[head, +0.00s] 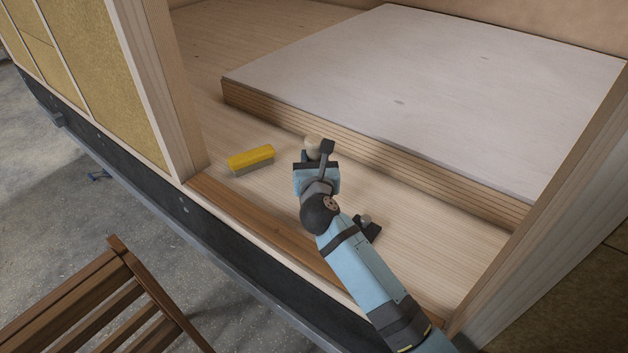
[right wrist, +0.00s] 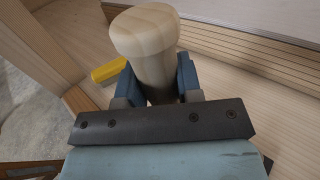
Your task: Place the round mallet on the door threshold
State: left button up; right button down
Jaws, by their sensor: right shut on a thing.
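The round mallet (right wrist: 146,32) is pale wood with a wide rounded head, seen close up in the right wrist view. In the head view its head (head: 313,143) shows just past my fingers. My right gripper (right wrist: 158,84) is shut on the mallet, with a blue finger on each side below the head. In the head view my right gripper (head: 316,161) is over the pale floor inside the doorway. The door threshold (head: 236,211) is a darker brown wood strip along the doorway edge, partly hidden by my right arm. My left gripper is not in view.
A yellow brush (head: 251,158) lies on the floor left of my gripper. A raised platform with a whitish top (head: 430,85) stands beyond. Wooden door posts (head: 165,90) flank the opening. A brown slatted wooden piece (head: 110,300) is at the lower left outside.

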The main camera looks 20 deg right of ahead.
notch_tip(320, 180, down, 4)
jog(key=b, duration=0.4)
jog(key=shift+f, duration=0.15)
jog(key=c, duration=0.8)
grip_release()
